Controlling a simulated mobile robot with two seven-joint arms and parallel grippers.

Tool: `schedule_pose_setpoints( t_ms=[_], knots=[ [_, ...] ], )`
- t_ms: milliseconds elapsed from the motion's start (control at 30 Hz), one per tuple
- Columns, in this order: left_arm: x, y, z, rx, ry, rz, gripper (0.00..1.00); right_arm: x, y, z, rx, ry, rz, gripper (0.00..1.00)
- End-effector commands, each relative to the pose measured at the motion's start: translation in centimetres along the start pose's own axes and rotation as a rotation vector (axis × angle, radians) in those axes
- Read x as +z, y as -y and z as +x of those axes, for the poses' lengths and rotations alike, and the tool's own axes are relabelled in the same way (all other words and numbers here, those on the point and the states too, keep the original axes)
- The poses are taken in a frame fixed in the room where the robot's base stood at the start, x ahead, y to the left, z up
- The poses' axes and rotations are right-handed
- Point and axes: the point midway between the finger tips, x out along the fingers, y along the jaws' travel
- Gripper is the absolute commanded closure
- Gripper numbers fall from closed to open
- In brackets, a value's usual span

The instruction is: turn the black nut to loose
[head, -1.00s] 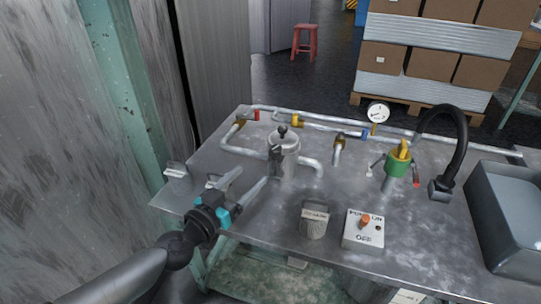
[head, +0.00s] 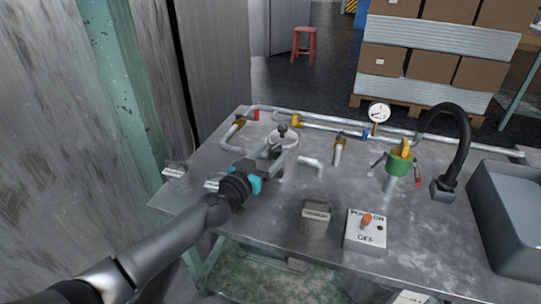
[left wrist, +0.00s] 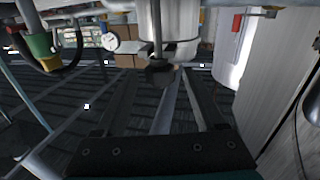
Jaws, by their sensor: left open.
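A steel canister (head: 289,166) with a black knob on its lid stands on the metal table. In the left wrist view, the canister (left wrist: 168,22) is at the top, with a thin rod down its front and a dark nut (left wrist: 160,72) at the rod's lower end. My right gripper is out of view.
The metal table (head: 275,222) has pipes along its back and a pressure gauge (head: 379,112).

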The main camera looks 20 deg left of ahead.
Motion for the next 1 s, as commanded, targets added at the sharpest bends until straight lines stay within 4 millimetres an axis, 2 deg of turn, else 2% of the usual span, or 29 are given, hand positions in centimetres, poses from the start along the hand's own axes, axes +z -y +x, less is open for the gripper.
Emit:
schedule_pose_setpoints(
  t_ms=[200, 833, 1000],
  knots=[
    [0.02, -0.02, 0.0, 0.0, 0.001, 0.0, 0.28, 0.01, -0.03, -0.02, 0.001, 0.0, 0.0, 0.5],
    [0.04, 0.0, -0.03, 0.0, 0.001, 0.0, 0.99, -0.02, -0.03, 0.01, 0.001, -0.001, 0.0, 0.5],
    [0.04, 0.0, -0.03, 0.0, 0.001, 0.0, 1.0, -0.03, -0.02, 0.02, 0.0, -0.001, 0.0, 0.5]
  ],
)
